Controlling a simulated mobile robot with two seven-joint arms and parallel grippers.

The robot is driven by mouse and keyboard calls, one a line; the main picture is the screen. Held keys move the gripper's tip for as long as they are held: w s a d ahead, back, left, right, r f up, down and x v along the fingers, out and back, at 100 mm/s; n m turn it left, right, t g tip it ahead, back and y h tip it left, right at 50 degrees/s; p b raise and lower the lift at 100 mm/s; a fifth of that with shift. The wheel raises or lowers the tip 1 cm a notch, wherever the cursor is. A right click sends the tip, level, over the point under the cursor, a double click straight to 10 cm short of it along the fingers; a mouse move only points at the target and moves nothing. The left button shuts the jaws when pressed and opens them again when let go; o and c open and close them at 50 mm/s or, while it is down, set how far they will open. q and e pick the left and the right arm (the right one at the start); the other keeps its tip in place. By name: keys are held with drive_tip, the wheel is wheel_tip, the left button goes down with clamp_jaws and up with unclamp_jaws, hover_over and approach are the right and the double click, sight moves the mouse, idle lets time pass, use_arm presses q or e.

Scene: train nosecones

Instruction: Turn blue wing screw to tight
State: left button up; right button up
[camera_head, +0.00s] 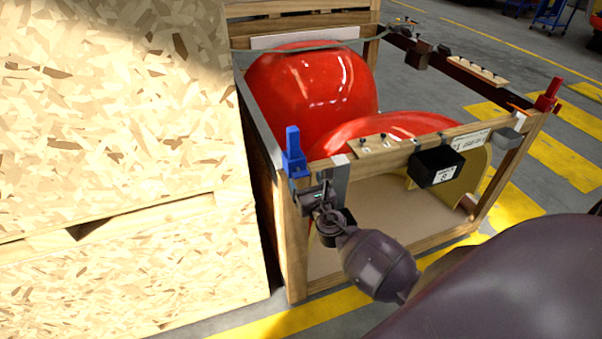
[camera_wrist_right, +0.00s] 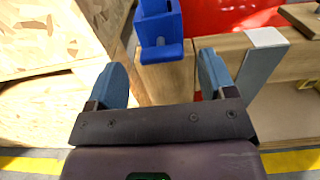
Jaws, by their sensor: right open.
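The blue wing screw (camera_head: 294,153) stands upright on the near left corner post of the wooden crate (camera_head: 430,143). It also shows at the top of the right wrist view (camera_wrist_right: 159,25), with a flat blue ledge at its lower end. My right gripper (camera_head: 316,194) is just below and slightly right of it in the head view. In the right wrist view my right gripper (camera_wrist_right: 164,76) is open, with its two blue-grey fingers apart. The blue screw lies beyond the gap between them, and nothing is held. My left gripper is not in view.
Large red nosecones (camera_head: 312,88) fill the crate. A red wing screw (camera_head: 547,95) stands on its right corner. A black box (camera_head: 436,166) hangs on the front rail. A tall chipboard stack (camera_head: 120,150) stands close on the left. Floor with yellow stripes is free at right.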

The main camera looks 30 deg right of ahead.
sight(302, 175)
drive_tip(key=shift+x, duration=2.1)
drive_tip(key=c, duration=0.9)
drive_tip(key=shift+c, duration=0.2)
